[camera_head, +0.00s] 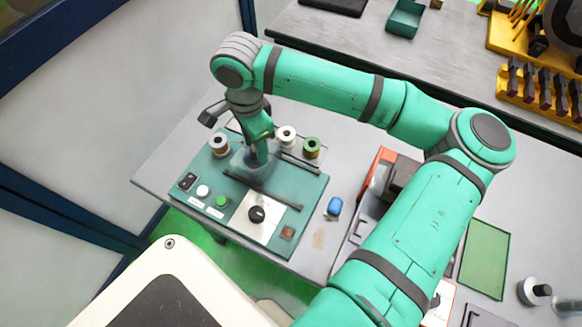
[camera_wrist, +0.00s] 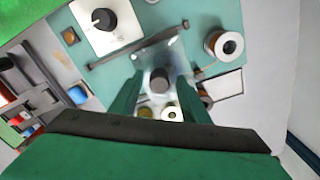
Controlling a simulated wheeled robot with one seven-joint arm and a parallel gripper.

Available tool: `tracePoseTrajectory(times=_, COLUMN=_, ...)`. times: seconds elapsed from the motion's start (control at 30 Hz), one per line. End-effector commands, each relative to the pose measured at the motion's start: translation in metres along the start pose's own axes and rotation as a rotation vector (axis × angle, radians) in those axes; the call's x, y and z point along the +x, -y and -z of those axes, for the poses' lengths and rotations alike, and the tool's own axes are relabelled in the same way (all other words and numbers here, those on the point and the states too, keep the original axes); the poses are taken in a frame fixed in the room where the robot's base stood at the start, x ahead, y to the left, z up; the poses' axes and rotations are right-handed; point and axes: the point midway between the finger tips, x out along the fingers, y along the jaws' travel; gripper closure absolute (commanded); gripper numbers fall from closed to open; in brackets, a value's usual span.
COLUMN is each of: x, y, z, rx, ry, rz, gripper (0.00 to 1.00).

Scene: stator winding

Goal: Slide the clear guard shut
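The winding machine's teal panel (camera_head: 293,222) lies on the table at the left. Its clear guard (camera_head: 243,164) is a faint see-through cover between two dark rails, towards their left part. The guard also shows faintly in the wrist view (camera_wrist: 172,48). My gripper (camera_head: 254,152) points down over the guard. In the wrist view my gripper (camera_wrist: 160,78) has its two green fingers apart, one on each side of a dark round knob (camera_wrist: 160,80). A gap seems to show between knob and fingers. The guard's far edge is partly hidden by my gripper.
The front rail (camera_head: 262,191) and rear rail (camera_head: 299,162) run across the panel. Wire spools (camera_head: 219,144) stand behind, with a green one (camera_head: 311,147) at the right. A black dial (camera_head: 257,214), buttons and a blue object (camera_head: 334,207) are nearer.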

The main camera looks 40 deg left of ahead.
Motion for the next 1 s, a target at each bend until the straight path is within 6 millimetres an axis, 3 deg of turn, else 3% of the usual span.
tracePoseTrajectory(times=0.6, x=-0.045, y=0.001, z=0.0, rx=-0.001, ry=-0.002, rz=0.004, gripper=0.58)
tracePoseTrajectory(times=1.0, x=-0.052, y=0.0, z=0.0, rx=-0.002, ry=-0.001, rz=0.003, gripper=0.58)
